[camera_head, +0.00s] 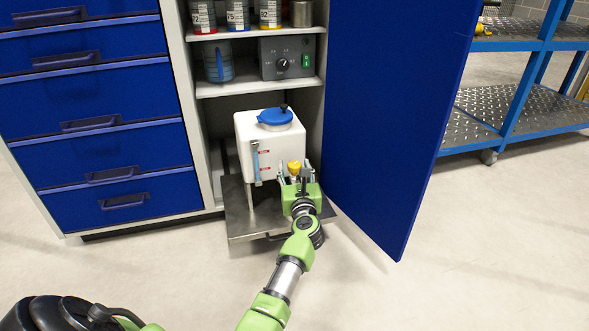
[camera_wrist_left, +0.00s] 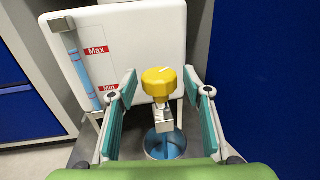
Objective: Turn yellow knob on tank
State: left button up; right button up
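The white tank (camera_head: 262,142) with a blue lid (camera_head: 275,117) stands in the open cabinet's lower compartment. The yellow knob (camera_head: 294,167) is low on the tank's front; it also shows in the left wrist view (camera_wrist_left: 159,83), with a white pointer mark and a grey spout below it. My left gripper (camera_head: 293,179) is at the tank's front. In the left wrist view, its teal fingers (camera_wrist_left: 160,81) are open on either side of the knob, with visible gaps on both sides. My right gripper is not in view.
A metal cup with blue liquid (camera_wrist_left: 166,145) stands under the spout. The tank stands over a pulled-out metal shelf (camera_head: 240,219). The blue cabinet door (camera_head: 385,120) is open on the right, and blue drawers (camera_head: 110,130) are on the left.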

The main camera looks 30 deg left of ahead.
aim_at(295, 164)
pick_arm(q)
jog(key=shift+r, duration=0.1)
notch_tip(295, 164, up, 10)
jog(key=shift+f, duration=0.1)
dwell(0.4)
dwell(0.4)
